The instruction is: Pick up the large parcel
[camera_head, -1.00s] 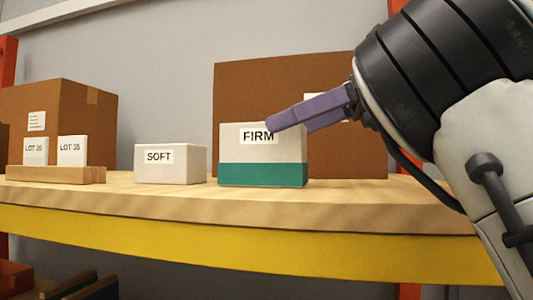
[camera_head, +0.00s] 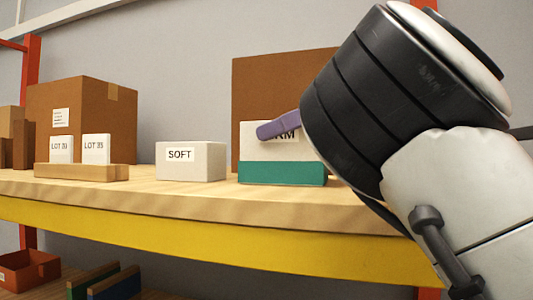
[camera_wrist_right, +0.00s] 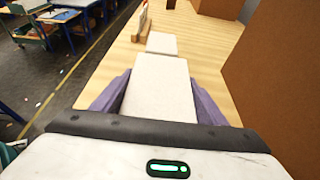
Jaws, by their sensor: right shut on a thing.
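The large parcel, a white box with a green lower band and a FIRM label (camera_head: 258,152), sits upright on the wooden shelf. My right gripper (camera_head: 278,130) reaches in from the right, and one purple finger lies across its front face, partly covering the label. In the right wrist view the parcel's white top (camera_wrist_right: 160,88) lies between both purple fingers, which are shut on its sides. The smaller white SOFT parcel (camera_head: 190,161) stands to its left, with a gap between them. My left gripper is out of view.
A large brown carton (camera_head: 280,85) stands close behind the parcel. At the left are another brown carton (camera_head: 85,118) and two white LOT cards in a wooden holder (camera_head: 80,172). The shelf (camera_head: 200,200) has a yellow front beam (camera_head: 200,237).

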